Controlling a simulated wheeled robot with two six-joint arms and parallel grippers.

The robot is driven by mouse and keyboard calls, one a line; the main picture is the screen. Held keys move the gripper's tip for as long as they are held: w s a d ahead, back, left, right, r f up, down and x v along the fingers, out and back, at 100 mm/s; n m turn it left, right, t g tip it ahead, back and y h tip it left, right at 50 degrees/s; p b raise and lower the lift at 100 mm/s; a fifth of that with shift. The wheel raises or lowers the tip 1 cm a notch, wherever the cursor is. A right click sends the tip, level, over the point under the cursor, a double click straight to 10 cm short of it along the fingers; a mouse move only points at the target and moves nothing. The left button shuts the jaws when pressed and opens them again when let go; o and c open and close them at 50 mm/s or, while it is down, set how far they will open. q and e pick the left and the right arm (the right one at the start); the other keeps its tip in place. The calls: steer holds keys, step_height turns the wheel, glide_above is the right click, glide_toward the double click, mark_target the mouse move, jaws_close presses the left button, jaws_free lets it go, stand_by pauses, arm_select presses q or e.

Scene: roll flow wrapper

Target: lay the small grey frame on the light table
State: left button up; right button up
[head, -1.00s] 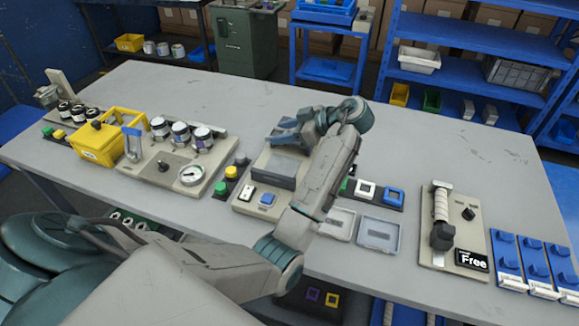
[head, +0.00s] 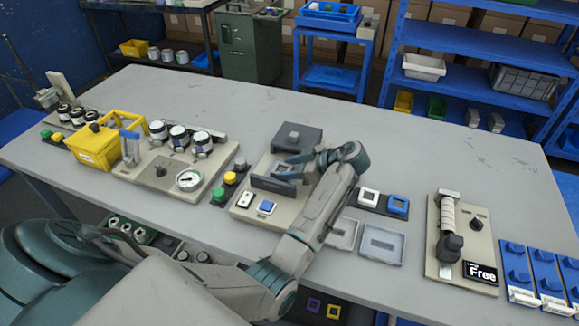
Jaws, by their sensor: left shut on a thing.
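My left gripper (head: 288,170) reaches over the beige unit in the middle of the bench. It is shut on a grey piece that appears to be the small grey frame. The fingers and wrist hide most of that piece, so its outline is unclear. Below the fingers is a dark grey edge (head: 272,187); I cannot tell whether it belongs to the frame or the unit. The beige unit (head: 243,218), with a white switch and a blue button, appears to be the light table. My right gripper is not in view.
A dark block with a knob (head: 297,138) stands just behind the gripper. Two shallow grey trays (head: 382,245) lie to the right, near the front edge. A gauge panel (head: 150,178) is left, a handle panel (head: 460,240) right. The bench's back stretch (head: 400,140) is clear.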

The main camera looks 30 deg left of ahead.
arm_select(q)
steer(key=o, duration=1)
steer(key=shift+c, duration=0.2)
steer(key=b+v, duration=0.1)
steer(key=v, duration=0.3)
steer(key=shift+d+b, duration=0.3)
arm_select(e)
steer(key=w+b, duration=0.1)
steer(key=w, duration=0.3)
arm_select(q)
steer(key=p+v, duration=0.1)
steer(key=v, duration=0.6)
steer(key=shift+r, duration=0.2)
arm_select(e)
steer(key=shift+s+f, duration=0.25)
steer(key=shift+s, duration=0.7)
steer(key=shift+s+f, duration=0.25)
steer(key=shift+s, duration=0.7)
arm_select(q)
steer(key=shift+d, duration=0.15)
